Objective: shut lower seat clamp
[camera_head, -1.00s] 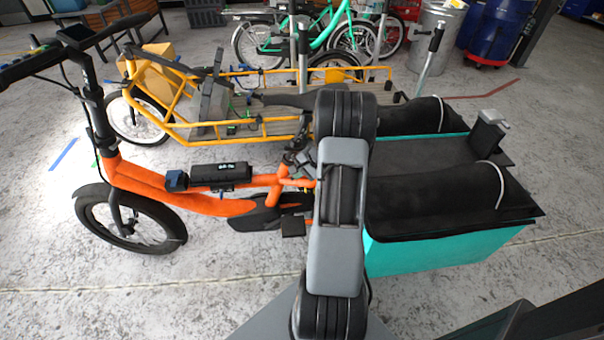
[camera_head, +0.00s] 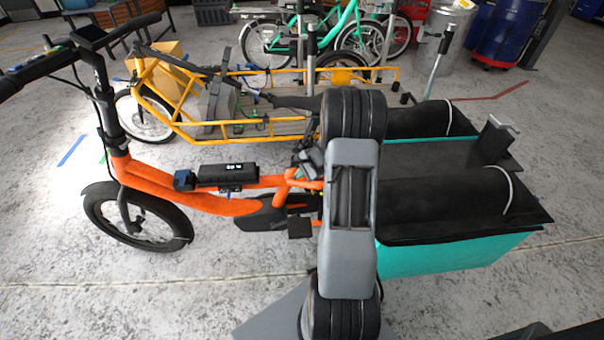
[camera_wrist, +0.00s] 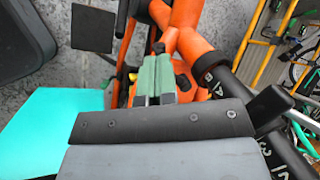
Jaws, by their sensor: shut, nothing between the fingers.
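The orange cargo bike (camera_head: 255,190) stands side-on in front of me, its seat tube area partly behind my arm. In the wrist view, the orange frame (camera_wrist: 190,48) meets a black tube with white marks (camera_wrist: 236,92). A dark collar shows at that joint, and a black block (camera_wrist: 270,105) sticks out beside the tube. I cannot tell which part is the lower seat clamp or how its lever stands. My gripper (camera_wrist: 157,80) has green fingers, shut and empty, beside the orange frame. It also shows in the head view (camera_head: 309,163); whether it touches the frame is unclear.
A teal cargo box (camera_head: 455,252) with a black cover is right of my arm. A yellow cargo bike (camera_head: 255,130) stands behind. A black pedal (camera_head: 300,227) is low beside my arm. In the wrist view, black parts (camera_wrist: 95,25) lie left of the fingers. The floor at front left is clear.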

